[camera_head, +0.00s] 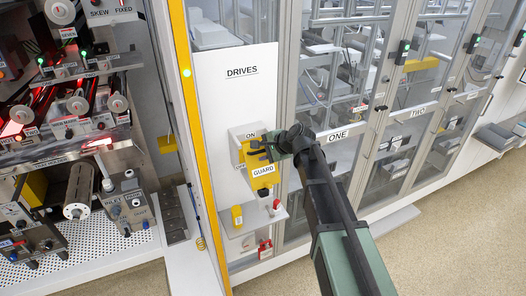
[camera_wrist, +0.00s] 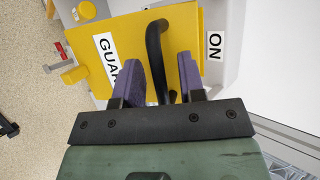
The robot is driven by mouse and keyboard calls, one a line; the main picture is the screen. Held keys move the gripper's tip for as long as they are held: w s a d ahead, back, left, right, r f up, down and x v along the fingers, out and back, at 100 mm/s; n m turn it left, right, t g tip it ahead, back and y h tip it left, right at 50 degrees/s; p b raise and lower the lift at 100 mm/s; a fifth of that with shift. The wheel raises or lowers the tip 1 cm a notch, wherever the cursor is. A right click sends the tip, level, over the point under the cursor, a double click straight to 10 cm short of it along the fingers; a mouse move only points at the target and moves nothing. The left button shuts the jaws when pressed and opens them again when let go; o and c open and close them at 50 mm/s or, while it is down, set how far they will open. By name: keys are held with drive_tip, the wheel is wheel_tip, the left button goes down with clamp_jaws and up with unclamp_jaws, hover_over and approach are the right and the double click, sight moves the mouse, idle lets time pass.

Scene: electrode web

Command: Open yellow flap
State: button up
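The yellow flap (camera_head: 264,182), labelled GUARD, is on a grey box with ON and OFF marks on the white DRIVES panel (camera_head: 235,100). In the wrist view the yellow flap (camera_wrist: 100,70) fills the middle, with a curved black handle (camera_wrist: 155,40) on its face. My gripper (camera_head: 264,152) is right in front of the flap and hides part of it in the head view. In the wrist view my gripper (camera_wrist: 157,62) is open, its two purple-padded fingers on either side of the handle. Gaps show between the handle and the fingers; depth contact cannot be told.
A small shelf (camera_head: 250,224) with a yellow block (camera_head: 237,215) is below the flap, with a red padlock-like item (camera_head: 265,248) under it. A yellow post (camera_head: 190,120) stands to the left. Glass cabinet doors marked ONE (camera_head: 337,136) and TWO are to the right.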

drive_tip(key=s+d, duration=0.8)
drive_tip(key=d, duration=0.2)
drive_tip(key=shift+s+r+p, duration=0.15)
drive_tip(key=shift+r+p, duration=0.25)
